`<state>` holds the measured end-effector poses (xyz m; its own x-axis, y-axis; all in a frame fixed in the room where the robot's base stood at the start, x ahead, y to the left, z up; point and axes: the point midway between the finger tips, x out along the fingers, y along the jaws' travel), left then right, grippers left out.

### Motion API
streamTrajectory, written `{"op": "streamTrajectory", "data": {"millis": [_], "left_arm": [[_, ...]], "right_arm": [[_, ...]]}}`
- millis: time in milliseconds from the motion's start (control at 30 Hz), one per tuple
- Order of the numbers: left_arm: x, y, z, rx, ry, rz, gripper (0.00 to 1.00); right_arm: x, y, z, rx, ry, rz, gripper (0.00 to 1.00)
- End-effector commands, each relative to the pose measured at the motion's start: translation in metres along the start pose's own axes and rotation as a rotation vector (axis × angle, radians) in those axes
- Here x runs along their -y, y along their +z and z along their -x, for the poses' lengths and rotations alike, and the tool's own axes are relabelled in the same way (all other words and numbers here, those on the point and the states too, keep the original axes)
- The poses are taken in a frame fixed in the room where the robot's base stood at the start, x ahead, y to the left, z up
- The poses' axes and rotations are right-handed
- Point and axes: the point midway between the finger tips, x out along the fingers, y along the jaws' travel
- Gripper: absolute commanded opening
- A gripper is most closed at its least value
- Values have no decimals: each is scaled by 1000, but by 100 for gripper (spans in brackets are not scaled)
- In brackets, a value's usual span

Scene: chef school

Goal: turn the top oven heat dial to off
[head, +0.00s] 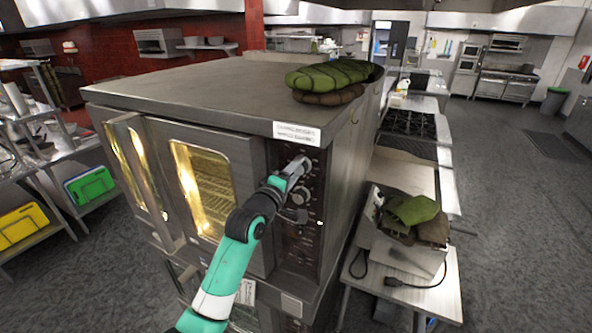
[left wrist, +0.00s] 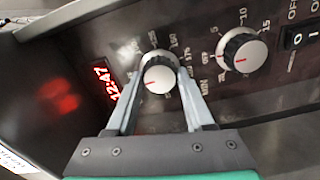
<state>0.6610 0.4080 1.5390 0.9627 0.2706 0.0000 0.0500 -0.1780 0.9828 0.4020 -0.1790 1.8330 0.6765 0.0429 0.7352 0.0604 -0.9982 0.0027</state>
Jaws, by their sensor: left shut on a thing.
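The top oven heat dial (left wrist: 158,78) is a silver-faced black knob with a short red pointer line, on the dark control panel of the oven. In the left wrist view it sits between the two fingers of my left gripper (left wrist: 161,74), which are shut on its sides. In the head view my left gripper (head: 296,170) reaches the upper part of the panel (head: 309,235) and hides most of this dial. The number marks around the dial are partly covered by the fingers. My right gripper is in neither view.
A second dial (left wrist: 243,50) is close beside the held one, with an OFF mark. A red clock display (left wrist: 103,83) and a rocker switch (left wrist: 298,39) flank them. Green oven mitts (head: 328,74) lie on the oven top. The oven's glass doors (head: 203,185) are left of the panel.

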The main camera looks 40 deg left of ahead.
Motion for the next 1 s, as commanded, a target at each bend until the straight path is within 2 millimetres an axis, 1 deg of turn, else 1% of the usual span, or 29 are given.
{"op": "streamTrajectory", "data": {"millis": [367, 400, 533, 567, 867, 1000], "left_arm": [[-1, 0, 0, 0, 3, 6, 0], [-1, 0, 0, 0, 2, 6, 56], [-1, 0, 0, 0, 2, 5, 80], [-1, 0, 0, 0, 2, 5, 83], [0, 0, 1, 0, 1, 5, 83], [0, 0, 9, 0, 2, 5, 83]], "right_arm": [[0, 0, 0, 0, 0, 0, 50], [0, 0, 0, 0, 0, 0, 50], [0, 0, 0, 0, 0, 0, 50], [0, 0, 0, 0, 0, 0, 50], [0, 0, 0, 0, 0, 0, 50], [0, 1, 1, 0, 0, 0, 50]]}}
